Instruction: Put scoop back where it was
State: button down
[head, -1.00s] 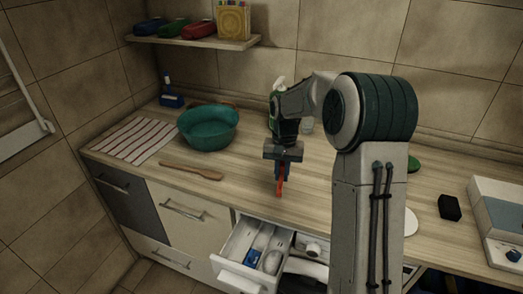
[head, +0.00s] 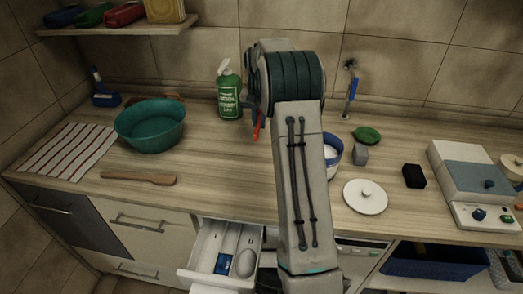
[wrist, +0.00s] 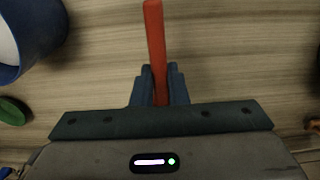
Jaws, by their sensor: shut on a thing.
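My gripper (wrist: 157,75) is shut on a slim red handle (wrist: 155,40), which I take to be the scoop; its far end runs out of the wrist view. In the head view a bit of the red scoop (head: 257,126) shows left of my arm, above the counter near the green pump bottle (head: 229,95). My arm hides most of the gripper there. An open drawer (head: 189,274) in front holds a blue item (head: 226,262) and a pale rounded item (head: 246,262).
A blue-and-white pot (head: 333,152) stands partly behind my arm, with a white lid (head: 365,197) to its right. A teal basin (head: 151,127), wooden utensil (head: 139,178) and striped cloth (head: 68,151) lie left. A black block (head: 414,176) lies right. Counter between utensil and arm is clear.

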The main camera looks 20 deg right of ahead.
jog(key=p, duration=0.1)
send_over(261, 150)
notch_tip(261, 150, down, 6)
jog(key=shift+a+f+p, duration=0.1)
jog(key=shift+f+p, duration=0.5)
jog(key=shift+f, duration=1.3)
jog(key=shift+s, duration=0.1)
jog(key=shift+f, duration=0.2)
jog(key=c, duration=1.4)
grip_release()
jog(key=shift+c, duration=0.2)
jog(key=shift+r, duration=0.1)
